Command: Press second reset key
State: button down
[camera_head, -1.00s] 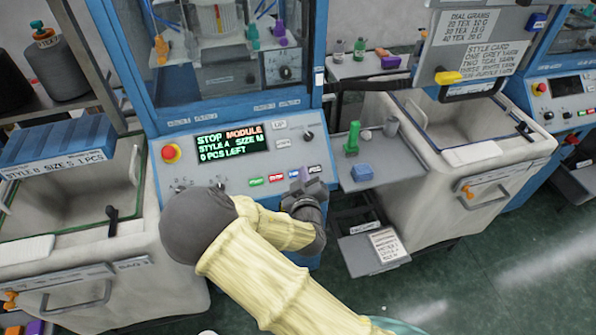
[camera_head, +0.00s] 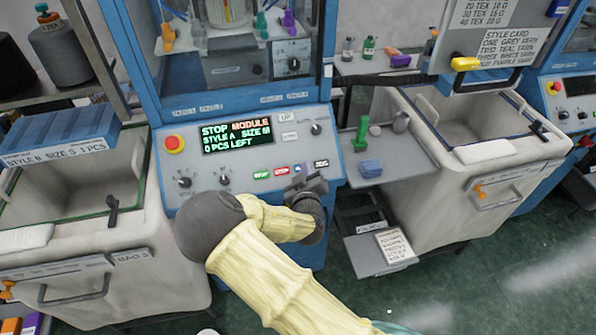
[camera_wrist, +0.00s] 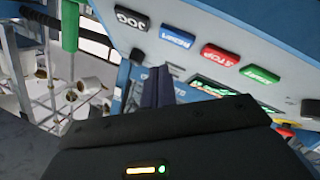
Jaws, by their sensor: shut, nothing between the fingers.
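The control panel of the middle blue machine has a row of keys. In the wrist view they are a black JOG key (camera_wrist: 131,18), a blue reset key (camera_wrist: 177,36), a red STOP key (camera_wrist: 220,55) and a green key (camera_wrist: 261,74). In the head view the blue key (camera_head: 298,168) is partly hidden by my gripper (camera_head: 305,182). My gripper is shut and empty, its dark fingers (camera_wrist: 156,76) pointing at the panel just below the blue key. Contact cannot be made out. The display (camera_head: 237,137) reads STOP MODULE, STYLE A, SIZE M, 0 PCS LEFT.
A red emergency button (camera_head: 174,144) and knobs sit left on the panel. A small grey shelf (camera_head: 372,180) with a green tool and blue block is to the right. Bins stand on both sides. Another blue machine (camera_head: 575,85) is at the far right.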

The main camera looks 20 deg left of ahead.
jog(key=shift+w+a+f+b, duration=0.2)
jog(key=shift+w+f+b, duration=0.1)
jog(key=shift+f, duration=0.15)
jog(key=shift+w+a+f+b, duration=0.15)
jog(key=shift+w+f, duration=0.1)
jog(key=shift+f, duration=0.15)
dwell(1.4)
jog(key=shift+w+a+f+b, duration=0.1)
jog(key=shift+w+f+b, duration=0.2)
jog(key=shift+b, duration=0.1)
jog(key=shift+w+a+f+b, duration=0.1)
jog(key=shift+w+f+b, duration=0.1)
jog(key=shift+f+b, duration=0.15)
dwell(0.7)
jog(key=shift+r, duration=0.1)
jog(key=shift+s+d+r+p, duration=0.25)
jog(key=shift+s+r+p, duration=0.15)
jog(key=shift+r, duration=0.15)
dwell(0.3)
jog(key=s+r+p, duration=0.1)
jog(key=d+r, duration=0.1)
jog(key=s+r+p, duration=0.1)
jog(key=r, duration=0.1)
jog(key=shift+s+d+p, duration=0.3)
jog(key=shift+s+p, duration=0.05)
